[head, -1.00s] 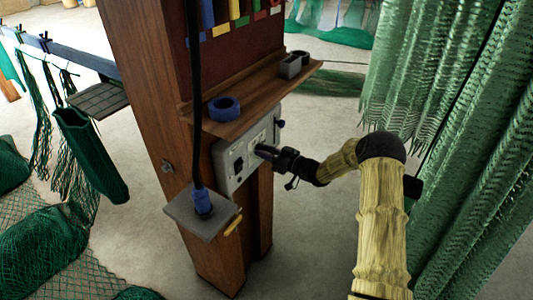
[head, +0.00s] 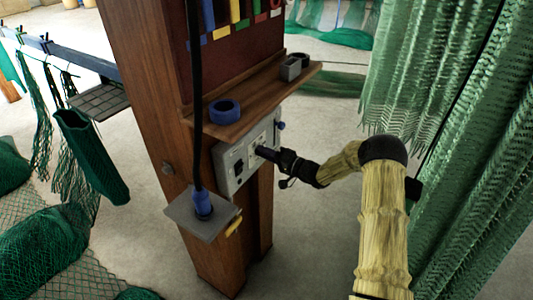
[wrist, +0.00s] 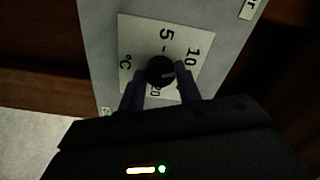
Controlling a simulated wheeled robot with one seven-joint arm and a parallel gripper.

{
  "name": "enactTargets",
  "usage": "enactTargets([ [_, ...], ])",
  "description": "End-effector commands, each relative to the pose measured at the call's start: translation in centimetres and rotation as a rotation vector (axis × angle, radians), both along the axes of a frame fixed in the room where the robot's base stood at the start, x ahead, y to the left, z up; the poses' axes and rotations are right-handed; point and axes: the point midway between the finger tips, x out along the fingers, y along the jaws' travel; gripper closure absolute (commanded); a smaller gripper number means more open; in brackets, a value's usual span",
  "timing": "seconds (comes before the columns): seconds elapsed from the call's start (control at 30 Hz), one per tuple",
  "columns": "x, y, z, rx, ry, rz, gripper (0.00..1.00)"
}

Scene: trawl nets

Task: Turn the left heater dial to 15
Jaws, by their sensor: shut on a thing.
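The heater dial (wrist: 160,69) is a round black knob on a white scale plate (wrist: 135,37) in the wrist view. The scale reads °C, 5, 10 and 20; the 15 does not show and the right finger covers that side. A pale pointer line on the knob points right, toward the covered side, below the 10. My gripper (wrist: 160,78) has one finger on each side of the knob and is shut on it. In the head view my gripper (head: 262,152) reaches the grey control panel (head: 228,181) from the right and hides the knob.
The panel is fixed to a wooden post (head: 150,120) under a shelf (head: 250,100) holding a blue ring (head: 224,110) and a grey holder (head: 290,69). A grey ledge (head: 180,211) with a blue plug and black cable juts out at lower left. Green nets (head: 430,80) hang at right.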

Motion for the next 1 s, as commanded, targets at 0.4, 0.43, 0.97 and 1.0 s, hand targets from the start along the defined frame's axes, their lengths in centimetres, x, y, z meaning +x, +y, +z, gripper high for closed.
enactTargets([
  [0.4, 0.09, -0.13, 0.15, 0.219, 0.329, -0.004, 0.89],
  [0.43, 0.09, -0.14, 0.14, 0.235, 0.352, -0.004, 0.89],
  [0.97, 0.09, -0.17, 0.04, 0.466, 0.703, -0.004, 0.89],
  [1.0, 0.09, -0.16, 0.03, 0.476, 0.718, -0.004, 0.89],
])
